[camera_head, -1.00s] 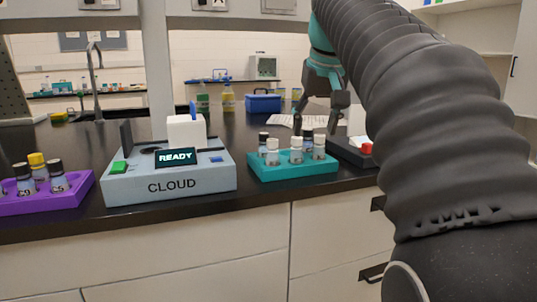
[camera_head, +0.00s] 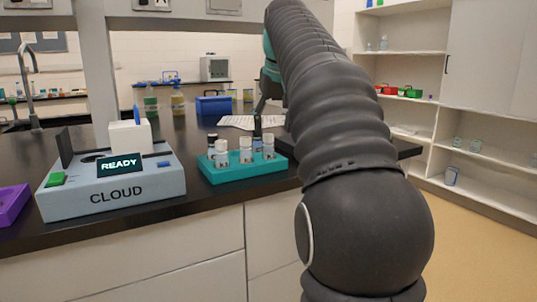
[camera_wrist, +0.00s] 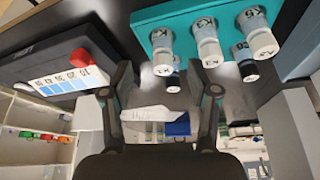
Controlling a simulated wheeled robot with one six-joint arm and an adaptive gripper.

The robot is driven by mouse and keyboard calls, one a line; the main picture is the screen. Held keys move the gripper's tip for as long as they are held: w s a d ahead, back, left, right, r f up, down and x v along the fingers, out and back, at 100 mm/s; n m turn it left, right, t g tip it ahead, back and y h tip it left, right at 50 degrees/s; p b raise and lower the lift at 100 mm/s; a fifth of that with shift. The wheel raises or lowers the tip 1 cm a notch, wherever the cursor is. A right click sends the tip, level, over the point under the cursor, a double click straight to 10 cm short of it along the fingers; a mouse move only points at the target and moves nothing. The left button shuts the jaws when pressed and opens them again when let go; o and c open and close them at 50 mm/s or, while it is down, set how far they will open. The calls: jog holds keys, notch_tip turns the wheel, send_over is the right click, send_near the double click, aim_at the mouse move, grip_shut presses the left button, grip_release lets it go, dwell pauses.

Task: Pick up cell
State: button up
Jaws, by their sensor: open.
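A teal rack (camera_head: 243,173) holds several small vials (camera_head: 245,150) on the dark bench, some white-capped and some dark-capped. I cannot tell which one is the cell. In the wrist view the rack (camera_wrist: 160,17) and its vials (camera_wrist: 207,42) are at the top, tipped over in the picture. My gripper (camera_wrist: 166,88) is open and empty, its two dark fingers spread below the vials in that view. In the head view my arm hides most of the gripper, which is behind and above the rack's right side.
A grey CLOUD meter (camera_head: 115,190) reading READY stands left of the rack. A purple rack (camera_head: 12,203) is at the left edge. A dark block with a red knob (camera_wrist: 88,60) and number strip shows in the wrist view. Paper (camera_head: 245,121) lies behind the rack.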

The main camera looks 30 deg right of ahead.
aim_at(268, 148)
jog(key=shift+w+x, duration=0.25)
jog(key=shift+x, duration=1.6)
jog(key=shift+w+x, duration=0.25)
jog(key=shift+x, duration=1.6)
jog(key=shift+a+r, duration=0.1)
jog(key=shift+r, duration=0.1)
jog(key=c, duration=1)
